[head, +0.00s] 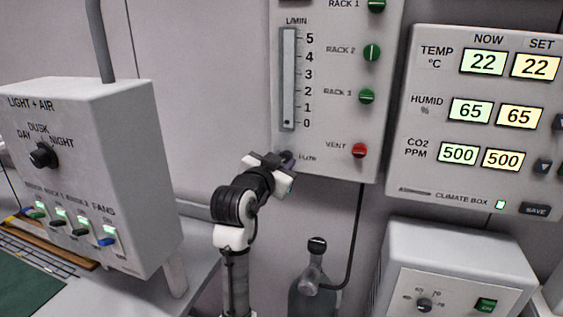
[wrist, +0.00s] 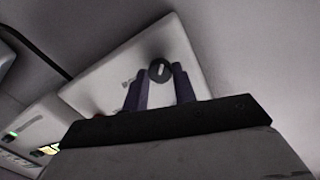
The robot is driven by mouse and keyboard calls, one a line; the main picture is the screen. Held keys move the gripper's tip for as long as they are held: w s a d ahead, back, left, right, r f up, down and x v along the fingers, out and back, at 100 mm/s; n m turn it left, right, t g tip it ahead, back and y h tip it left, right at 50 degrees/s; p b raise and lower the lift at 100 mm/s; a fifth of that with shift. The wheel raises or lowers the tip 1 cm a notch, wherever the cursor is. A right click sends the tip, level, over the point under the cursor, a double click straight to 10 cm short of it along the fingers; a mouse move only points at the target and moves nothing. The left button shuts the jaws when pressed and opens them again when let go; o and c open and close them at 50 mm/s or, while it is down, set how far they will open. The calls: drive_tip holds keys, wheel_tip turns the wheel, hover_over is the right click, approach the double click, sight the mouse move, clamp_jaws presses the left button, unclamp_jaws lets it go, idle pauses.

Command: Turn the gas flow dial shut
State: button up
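The gas panel (head: 328,140) hangs on the wall with a flow gauge marked L/MIN from 0 to 5. The gauge tube (head: 288,80) has a small dark float low down, near the 0 mark. The gas flow dial (wrist: 159,70) is black and round with a white mark, seen close up in the wrist view. My gripper (head: 285,157) is at the panel below the gauge and hides most of the dial in the head view. In the wrist view my gripper's two dark purple fingers (wrist: 160,80) flank the dial; I cannot tell whether they press on it.
Green rack valves (head: 372,52) and a red vent knob (head: 359,150) sit to the right on the panel. The climate box (head: 480,120) is further right. A light and air box (head: 90,170) stands left. A dark bottle (head: 316,285) with a hose stands below the panel.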

drive_tip(key=o, duration=0.4)
drive_tip(key=f+b+v, duration=0.1)
drive_tip(key=b+v, duration=0.2)
drive_tip(key=v, duration=1.1)
drive_tip(key=shift+r+b, duration=0.35)
drive_tip(key=shift+r, duration=0.1)
